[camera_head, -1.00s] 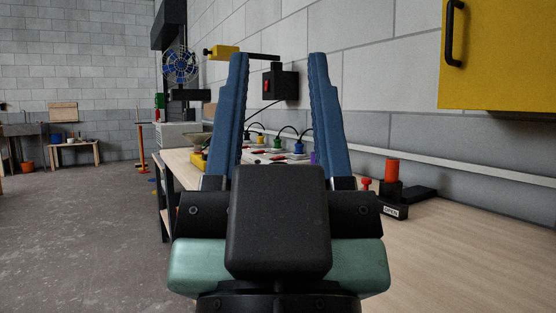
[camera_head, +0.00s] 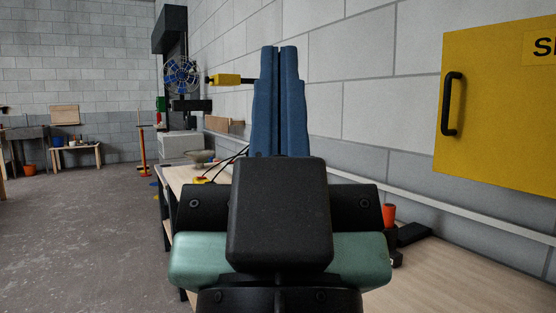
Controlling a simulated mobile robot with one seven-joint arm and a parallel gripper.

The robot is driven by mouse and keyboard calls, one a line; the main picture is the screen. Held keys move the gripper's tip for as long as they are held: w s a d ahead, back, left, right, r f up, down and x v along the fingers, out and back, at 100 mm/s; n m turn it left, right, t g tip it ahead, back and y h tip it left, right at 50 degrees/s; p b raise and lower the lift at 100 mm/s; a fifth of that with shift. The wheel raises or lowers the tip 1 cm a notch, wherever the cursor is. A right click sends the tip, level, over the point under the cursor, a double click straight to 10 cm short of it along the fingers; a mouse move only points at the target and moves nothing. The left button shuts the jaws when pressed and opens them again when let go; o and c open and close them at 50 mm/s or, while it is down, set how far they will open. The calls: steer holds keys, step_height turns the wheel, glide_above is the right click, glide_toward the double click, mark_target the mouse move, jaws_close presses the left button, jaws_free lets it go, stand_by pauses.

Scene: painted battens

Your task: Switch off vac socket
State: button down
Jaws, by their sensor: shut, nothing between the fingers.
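My gripper (camera_head: 279,49) is shut, its two blue fingers together and pointing up and away over the bench, with nothing between them. The vac socket cannot be made out. The row of sockets and plugs on the bench is hidden behind my gripper and wrist. Only some dark and red cables (camera_head: 226,164) and a small yellow and red piece (camera_head: 201,179) show to the left of the fingers. The black wall box with the red switch is also hidden behind the fingers.
A yellow wall cabinet (camera_head: 500,110) with a black handle is at right. An orange cylinder (camera_head: 389,213) stands on the bench (camera_head: 450,275) by the wall. A yellow block on a bar (camera_head: 226,80) sticks out left of the fingers. The floor (camera_head: 90,240) at left is clear.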

step_height(320, 180, up, 25)
steer(key=p, duration=2.2)
steer(key=shift+w, duration=0.15)
